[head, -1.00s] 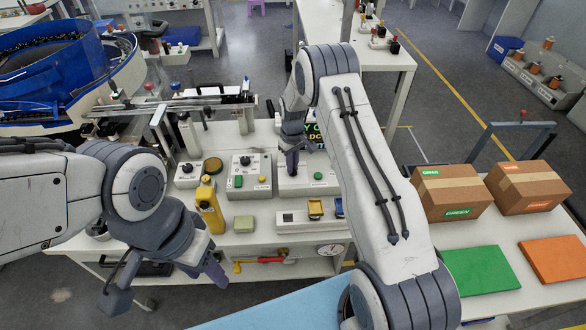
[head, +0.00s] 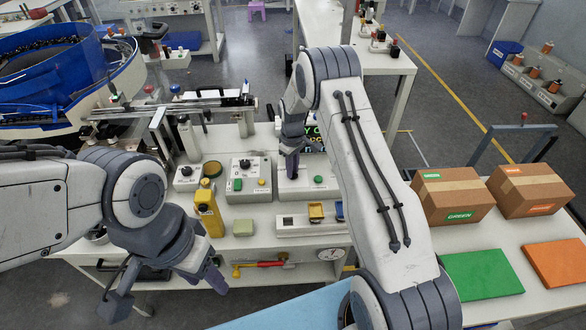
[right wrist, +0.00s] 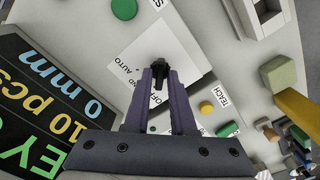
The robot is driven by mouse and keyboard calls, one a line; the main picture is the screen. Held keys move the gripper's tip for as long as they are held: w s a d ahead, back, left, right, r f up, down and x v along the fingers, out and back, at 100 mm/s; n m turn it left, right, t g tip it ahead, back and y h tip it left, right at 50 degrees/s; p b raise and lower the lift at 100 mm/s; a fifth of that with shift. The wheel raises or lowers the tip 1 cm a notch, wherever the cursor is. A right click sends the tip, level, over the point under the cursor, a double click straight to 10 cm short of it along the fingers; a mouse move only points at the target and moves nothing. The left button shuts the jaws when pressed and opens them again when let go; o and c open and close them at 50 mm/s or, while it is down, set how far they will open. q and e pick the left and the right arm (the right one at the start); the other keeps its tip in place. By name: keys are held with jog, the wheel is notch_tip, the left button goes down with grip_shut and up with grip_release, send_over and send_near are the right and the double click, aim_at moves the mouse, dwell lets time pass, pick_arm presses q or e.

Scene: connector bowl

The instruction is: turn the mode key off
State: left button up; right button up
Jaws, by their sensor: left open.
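The mode key (right wrist: 160,72) is a small black piece in the right wrist view, on a white plate (right wrist: 190,55) with "AUTO" and "OFF" lettering. My right gripper (right wrist: 161,78) has its two purple fingers on either side of the key at the fingertips. Whether they press on it I cannot tell. In the head view my right gripper (head: 290,165) points down at the key's panel (head: 308,190) and hides the key. My left gripper (head: 165,290) is open and empty, low in front of the bench, left of the tools.
A panel with a knob and buttons (head: 248,178) stands left of the key panel. A dark text display (right wrist: 50,105) stands beside the key panel. Cartons (head: 452,194) are at the right.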

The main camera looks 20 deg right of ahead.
jog(key=shift+o, duration=0.6)
jog(key=shift+r, duration=0.25)
notch_tip(320, 180, up, 10)
jog(key=b, duration=0.2)
